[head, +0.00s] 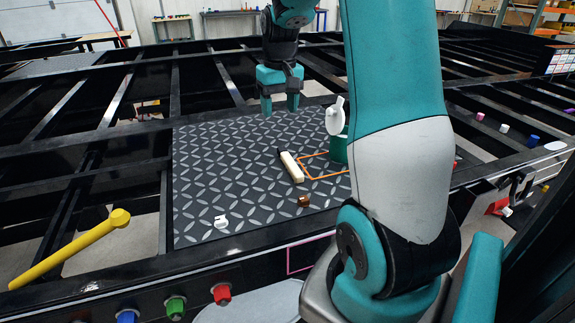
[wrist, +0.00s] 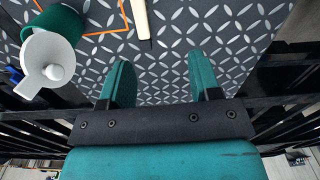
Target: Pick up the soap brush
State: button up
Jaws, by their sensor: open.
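A long cream bar with a dark tip (head: 292,168) lies on the dark diamond-patterned plate (head: 215,165); it may be the soap brush, but I cannot tell for certain. It also shows at the top edge of the wrist view (wrist: 141,18), where its far part is cut off. My gripper (head: 279,104) is open and empty, pointing down above the far part of the plate, apart from the bar. In the wrist view, bare plate shows between the fingers (wrist: 160,72).
A green container (head: 339,150) with a white lid-like piece (head: 335,117) stands right of the bar, partly behind my arm. An orange outline (head: 313,178), a small brown object (head: 304,200) and a small white object (head: 221,222) are nearby. Black beams with gaps surround the plate.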

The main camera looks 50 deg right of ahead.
jog(key=s+d+f+m, duration=0.1)
jog(key=d, duration=0.3)
jog(key=p, duration=0.1)
send_over(291, 163)
jog(key=f, duration=1.1)
jog(key=shift+d+f, duration=0.2)
jog(key=shift+d, duration=0.1)
jog(key=f, duration=0.3)
jog(key=f+p, duration=0.1)
jog(key=f, duration=0.1)
jog(key=shift+s+a+f, duration=0.1)
jog(key=shift+a+f, duration=0.2)
jog(key=shift+f, duration=0.05)
jog(key=c, duration=1)
